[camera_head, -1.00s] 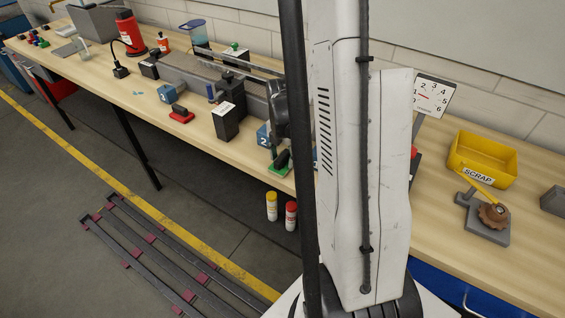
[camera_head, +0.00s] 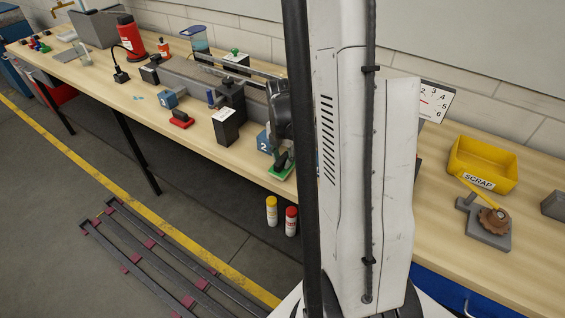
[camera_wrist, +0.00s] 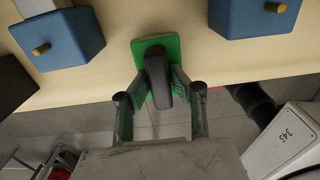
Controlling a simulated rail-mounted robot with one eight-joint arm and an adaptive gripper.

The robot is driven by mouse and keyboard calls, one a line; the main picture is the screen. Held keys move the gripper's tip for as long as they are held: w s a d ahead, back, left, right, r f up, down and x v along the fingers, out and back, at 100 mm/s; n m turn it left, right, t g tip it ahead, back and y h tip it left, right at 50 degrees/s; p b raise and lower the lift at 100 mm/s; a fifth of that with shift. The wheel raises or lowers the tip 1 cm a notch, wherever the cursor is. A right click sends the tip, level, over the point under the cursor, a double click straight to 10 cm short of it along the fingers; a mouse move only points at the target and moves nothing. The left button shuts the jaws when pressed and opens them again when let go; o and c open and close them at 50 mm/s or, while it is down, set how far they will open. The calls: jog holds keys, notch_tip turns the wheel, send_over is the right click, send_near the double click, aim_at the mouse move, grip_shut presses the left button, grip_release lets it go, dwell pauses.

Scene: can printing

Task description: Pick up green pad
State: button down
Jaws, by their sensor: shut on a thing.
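The green pad (camera_wrist: 171,45) is a flat green plate with a dark upright handle (camera_wrist: 157,75), seen in the wrist view at the front edge of the bench. My gripper (camera_wrist: 158,98) is shut on the pad's handle, one finger on each side of it. In the head view the green pad (camera_head: 285,171) shows at the bench edge beside the blue block marked 2. Most of my gripper there is hidden behind my arm. Whether the pad touches the bench is hard to tell.
Blue blocks with brass knobs (camera_wrist: 60,38) (camera_wrist: 262,15) stand on both sides of the pad. A black box (camera_head: 227,126) and a red pad (camera_head: 181,119) sit farther left. A yellow scrap bin (camera_head: 483,163) is at right. Two spray cans (camera_head: 272,210) (camera_head: 291,221) stand below.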

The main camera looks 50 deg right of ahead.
notch_tip(320, 180, up, 3)
jog(key=shift+f, duration=0.15)
jog(key=a+r, duration=0.7)
jog(key=a, duration=0.4)
jog(key=shift+a+b, duration=0.35)
jog(key=shift+b, duration=0.1)
